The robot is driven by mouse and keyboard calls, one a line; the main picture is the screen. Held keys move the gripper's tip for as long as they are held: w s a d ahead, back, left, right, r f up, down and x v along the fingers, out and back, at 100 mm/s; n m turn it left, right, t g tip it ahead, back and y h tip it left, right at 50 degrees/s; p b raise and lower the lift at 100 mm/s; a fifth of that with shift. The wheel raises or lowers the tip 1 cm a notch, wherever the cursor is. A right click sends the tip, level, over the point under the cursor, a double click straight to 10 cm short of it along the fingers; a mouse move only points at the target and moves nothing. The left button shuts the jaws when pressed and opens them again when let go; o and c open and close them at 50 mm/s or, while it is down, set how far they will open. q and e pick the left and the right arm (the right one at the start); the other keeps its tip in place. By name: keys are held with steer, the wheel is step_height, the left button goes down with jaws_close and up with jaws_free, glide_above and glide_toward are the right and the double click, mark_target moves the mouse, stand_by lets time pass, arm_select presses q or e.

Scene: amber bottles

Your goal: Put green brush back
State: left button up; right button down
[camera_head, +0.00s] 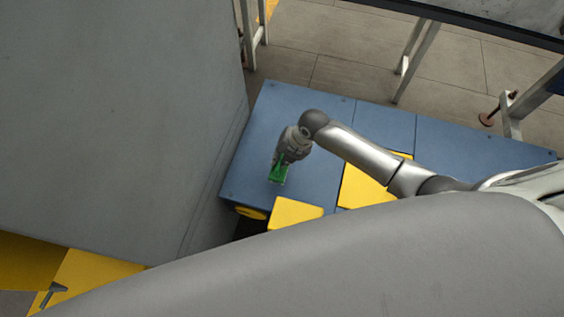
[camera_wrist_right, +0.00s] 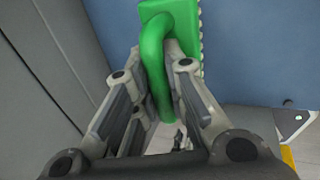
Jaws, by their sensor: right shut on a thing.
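The green brush (camera_head: 279,173) is at my right gripper (camera_head: 284,160), over the left part of the blue worktop (camera_head: 340,120) in the head view. In the right wrist view the green brush (camera_wrist_right: 160,60) shows a curved handle, a block-like body and pale bristles along its right edge. My right gripper (camera_wrist_right: 160,105) is shut on the handle, with a finger on each side of it. I cannot tell whether the brush touches the worktop. My left gripper is not in view.
A tall grey panel (camera_head: 120,110) stands close on the left of the worktop. Yellow pieces (camera_head: 296,212) lie at the worktop's near side. A small grey tool (camera_head: 53,292) lies on yellow at the lower left. White metal legs (camera_head: 415,60) stand behind.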

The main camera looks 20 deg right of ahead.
step_height(320, 180, down, 4)
steer(key=shift+f, duration=0.1)
stand_by(0.4)
steer(key=c, duration=1.9)
jaws_free()
steer(key=shift+f+b, duration=0.2)
steer(key=shift+b, duration=0.1)
steer(key=o, duration=0.4)
steer(key=shift+s+d, duration=0.1)
